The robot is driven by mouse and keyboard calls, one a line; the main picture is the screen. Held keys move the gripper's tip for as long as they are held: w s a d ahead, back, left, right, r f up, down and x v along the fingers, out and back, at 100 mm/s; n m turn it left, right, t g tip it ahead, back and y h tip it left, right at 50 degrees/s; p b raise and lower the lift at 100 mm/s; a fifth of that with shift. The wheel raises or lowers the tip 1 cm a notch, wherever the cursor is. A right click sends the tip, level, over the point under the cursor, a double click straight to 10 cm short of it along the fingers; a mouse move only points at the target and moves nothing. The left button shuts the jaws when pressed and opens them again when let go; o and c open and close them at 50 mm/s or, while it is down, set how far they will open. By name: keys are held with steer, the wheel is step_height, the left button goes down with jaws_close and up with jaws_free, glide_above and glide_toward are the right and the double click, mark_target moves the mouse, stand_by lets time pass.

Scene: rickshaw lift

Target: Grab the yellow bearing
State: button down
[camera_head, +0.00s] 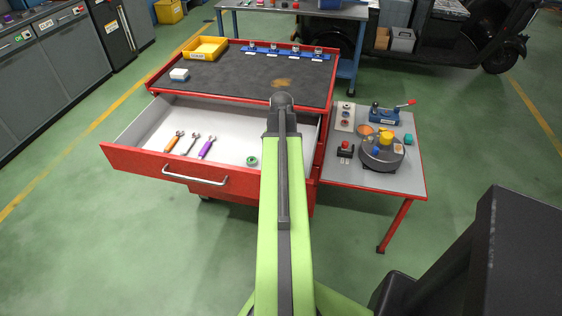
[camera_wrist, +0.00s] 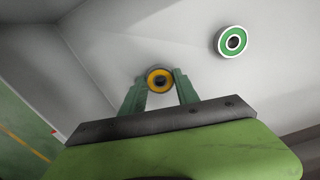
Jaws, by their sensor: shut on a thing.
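The yellow bearing (camera_wrist: 159,79) is a small ring with a dark centre, seen in the wrist view. My gripper (camera_wrist: 160,84) is shut on it, with one green finger on each side. The grip is inside the open drawer, over its pale floor. I cannot tell whether the bearing touches the floor. In the head view my arm hides the gripper and the yellow bearing. A green bearing (camera_wrist: 232,41) lies on the drawer floor to the right, apart from my gripper. It also shows in the head view (camera_head: 252,161), just left of my arm.
The open drawer (camera_head: 132,157) of a red tool cart holds several wrenches (camera_head: 206,149) at its left. A yellow bin (camera_head: 206,49) and a small white-blue box (camera_head: 179,75) stand on the cart top. A side table (camera_head: 383,184) with a round turntable (camera_head: 382,157) stands at right.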

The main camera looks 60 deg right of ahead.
step_height(320, 180, up, 10)
steer(key=p, duration=0.8)
steer(key=shift+f+p, duration=0.2)
steer(key=shift+p, duration=0.2)
